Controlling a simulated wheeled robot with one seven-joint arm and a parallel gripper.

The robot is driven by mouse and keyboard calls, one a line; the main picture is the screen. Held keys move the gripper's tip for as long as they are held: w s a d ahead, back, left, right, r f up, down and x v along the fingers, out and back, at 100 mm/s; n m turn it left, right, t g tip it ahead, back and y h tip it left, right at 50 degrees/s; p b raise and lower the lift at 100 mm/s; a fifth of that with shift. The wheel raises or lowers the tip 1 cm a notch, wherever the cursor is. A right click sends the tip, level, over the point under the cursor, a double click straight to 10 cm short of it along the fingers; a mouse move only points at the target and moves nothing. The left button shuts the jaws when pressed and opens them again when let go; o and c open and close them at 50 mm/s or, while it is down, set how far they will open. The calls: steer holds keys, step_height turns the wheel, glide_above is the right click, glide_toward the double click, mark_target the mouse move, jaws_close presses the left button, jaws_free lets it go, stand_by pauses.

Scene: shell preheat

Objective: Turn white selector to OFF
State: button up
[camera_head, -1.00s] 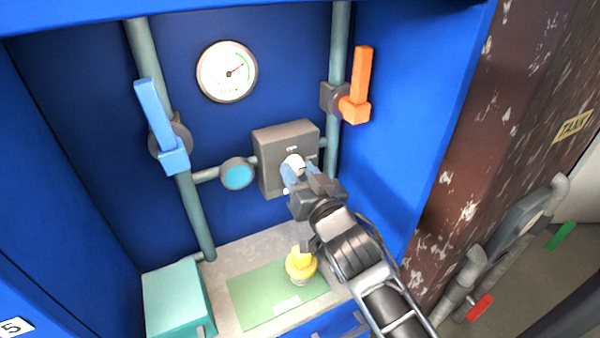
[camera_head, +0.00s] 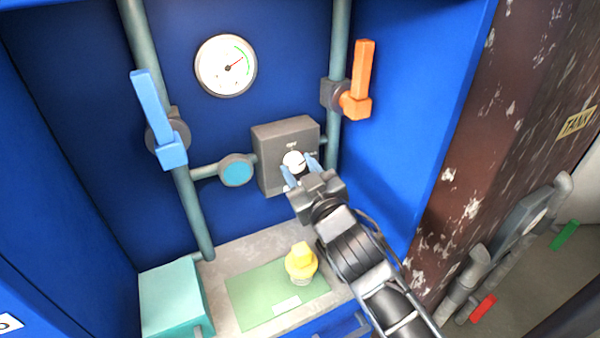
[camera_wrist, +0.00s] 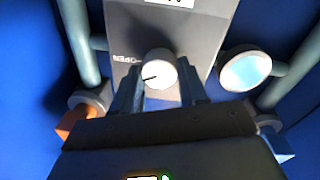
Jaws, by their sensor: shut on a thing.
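The white selector (camera_head: 294,160) is a round knob on the front of a grey box (camera_head: 270,135) on the blue back wall. It also shows in the wrist view (camera_wrist: 160,68), where its dark mark points left, toward the side with the OPEN label. A small label above the knob in the head view is too small to read surely.
A blue lever (camera_head: 155,115) stands left and an orange lever (camera_head: 362,80) right, both on pipes. A gauge (camera_head: 226,66) is above. A yellow-topped object (camera_head: 301,262) stands on a green mat (camera_head: 250,300) below my arm. A teal box (camera_head: 172,298) is at lower left.

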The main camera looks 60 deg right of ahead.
steer(key=n, duration=0.6)
steer(key=shift+n, duration=0.4)
steer(key=n+t+p, duration=0.1)
steer(key=n, duration=0.5)
steer(key=shift+f, duration=0.1)
steer(key=o, duration=1.1)
steer(key=shift+c, duration=0.2)
steer(key=shift+s, duration=0.1)
steer(key=b+v, duration=0.3)
steer(key=v, duration=0.4)
steer(key=shift+s, duration=0.35)
steer(key=shift+a, duration=0.15)
